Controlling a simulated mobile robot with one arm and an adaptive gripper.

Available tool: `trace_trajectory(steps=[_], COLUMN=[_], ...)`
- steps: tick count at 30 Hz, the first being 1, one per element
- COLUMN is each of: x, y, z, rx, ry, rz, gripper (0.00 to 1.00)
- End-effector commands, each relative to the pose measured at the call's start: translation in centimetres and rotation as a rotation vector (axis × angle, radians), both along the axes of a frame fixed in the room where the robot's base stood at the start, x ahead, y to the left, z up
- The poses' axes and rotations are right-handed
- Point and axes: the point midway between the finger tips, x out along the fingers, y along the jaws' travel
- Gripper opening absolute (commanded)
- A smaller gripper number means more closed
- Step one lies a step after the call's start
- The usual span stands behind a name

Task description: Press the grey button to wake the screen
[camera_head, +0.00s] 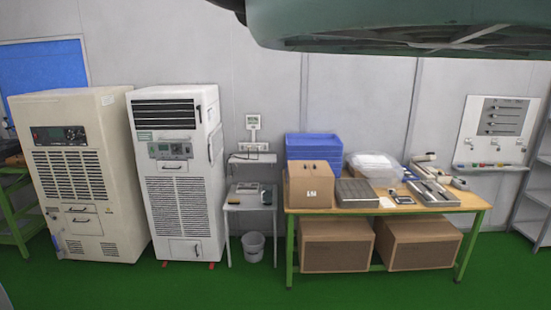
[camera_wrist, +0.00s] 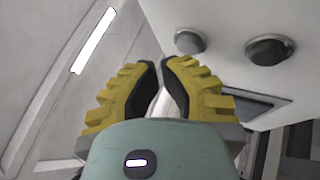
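Two cabinets in the head view have control panels. The cream cabinet (camera_head: 119,192) has a dark display (camera_head: 60,135), and the white cabinet (camera_head: 214,180) has a grey panel with a small screen (camera_head: 170,150). A small pale device (camera_head: 253,122) is on the wall to their right. I cannot make out a grey button on any of them; they are too small to tell. My gripper (camera_wrist: 160,64) shows in the wrist view. Its yellow fingers with black pads lean together, their tips a narrow gap apart, with nothing between them. It touches nothing I can see.
A small side table (camera_head: 245,206) with a bucket (camera_head: 253,245) below stands right of the white cabinet. A workbench (camera_head: 400,209) holds boxes and blue crates (camera_head: 313,147). Green floor (camera_head: 190,290) is clear in front. The wrist view shows two round fixtures (camera_wrist: 189,41) (camera_wrist: 269,49).

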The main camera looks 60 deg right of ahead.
Motion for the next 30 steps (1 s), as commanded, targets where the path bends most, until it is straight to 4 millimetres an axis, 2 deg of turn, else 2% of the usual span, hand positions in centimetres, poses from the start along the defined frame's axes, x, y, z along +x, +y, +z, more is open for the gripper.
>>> trace_trajectory(steps=[17,30], x=[0.03,0.77], y=[0.02,0.52], z=[-0.04,-0.13], rx=[0.0,0.0], ry=[0.0,0.002], rz=[0.0,0.0], gripper=[0.0,0.0])
